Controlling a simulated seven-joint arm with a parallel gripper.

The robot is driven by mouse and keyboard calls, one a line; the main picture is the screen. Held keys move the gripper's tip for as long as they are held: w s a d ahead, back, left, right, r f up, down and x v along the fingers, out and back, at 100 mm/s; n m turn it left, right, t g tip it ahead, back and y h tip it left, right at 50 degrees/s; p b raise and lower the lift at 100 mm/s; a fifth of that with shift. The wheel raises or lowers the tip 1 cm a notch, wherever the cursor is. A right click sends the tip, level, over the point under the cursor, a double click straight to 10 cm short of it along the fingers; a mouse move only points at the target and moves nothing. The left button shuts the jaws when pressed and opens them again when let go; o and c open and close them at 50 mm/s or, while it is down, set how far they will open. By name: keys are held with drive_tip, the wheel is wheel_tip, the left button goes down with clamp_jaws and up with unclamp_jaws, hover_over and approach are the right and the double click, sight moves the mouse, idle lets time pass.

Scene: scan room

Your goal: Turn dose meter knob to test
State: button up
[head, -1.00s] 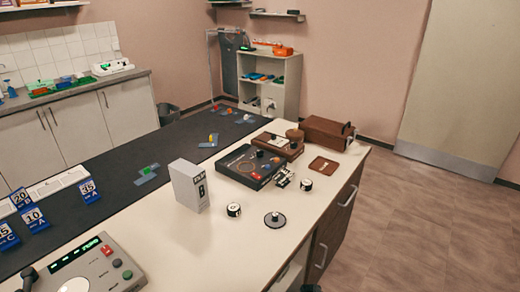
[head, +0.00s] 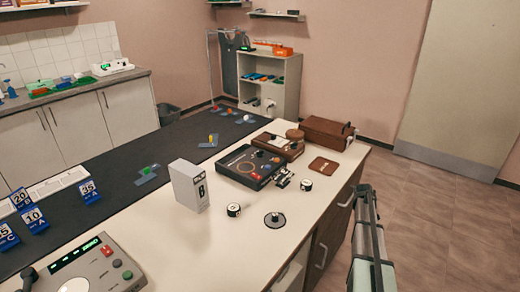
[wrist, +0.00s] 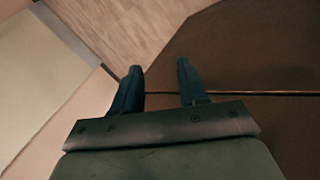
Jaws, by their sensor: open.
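A black box with a dial scale, a dark knob and a small red part (head: 247,166) lies on the white worktop; it may be the dose meter, but its label is too small to read. The knob's setting cannot be made out. My gripper (head: 364,192) is at the right, beyond the worktop's right edge and apart from both devices. In the wrist view my gripper (wrist: 160,68) is open, with nothing between its two fingers; a dark brown surface and the floor lie beyond them.
A white-grey box marked B (head: 188,187), a round black-and-white piece (head: 233,210) and a black disc with a knob (head: 274,220) stand nearer. A grey console (head: 92,270) is at front left. A brown box (head: 327,133) and brown pad (head: 323,166) lie at the far right.

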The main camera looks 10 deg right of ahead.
drive_tip(key=w+d+r+n+t+h, duration=0.1)
drive_tip(key=w+d+r+n, duration=0.1)
drive_tip(key=w+r, duration=0.45)
drive_tip(key=w+d+r+n+t+h, duration=0.1)
drive_tip(key=w+d+r, duration=0.2)
drive_tip(key=r, duration=0.6)
drive_tip(key=w+a+r+n, duration=0.1)
drive_tip(key=w+a+r, duration=0.2)
drive_tip(key=w+a+r+n+y, duration=0.1)
drive_tip(key=w+a+r+n, duration=0.1)
drive_tip(key=w+a+r, duration=0.1)
drive_tip(key=shift+w+a+r, duration=0.1)
drive_tip(key=w+a+r+n+g+y, duration=0.1)
drive_tip(key=w+a+r+n+y, duration=0.15)
drive_tip(key=a, duration=0.75)
drive_tip(key=w+a+r+n+g+y, duration=0.1)
drive_tip(key=w+a+r+n+g, duration=0.2)
drive_tip(key=a, duration=0.6)
wheel_tip(320, 180, up, 9)
drive_tip(key=n+g+y, duration=0.3)
drive_tip(key=n, duration=0.3)
hover_over(260, 151)
drive_tip(key=shift+m+h, duration=0.25)
wheel_tip(260, 151, down, 14)
drive_tip(key=shift+w+r, duration=0.1)
drive_tip(key=shift+r, duration=0.15)
clamp_jaws()
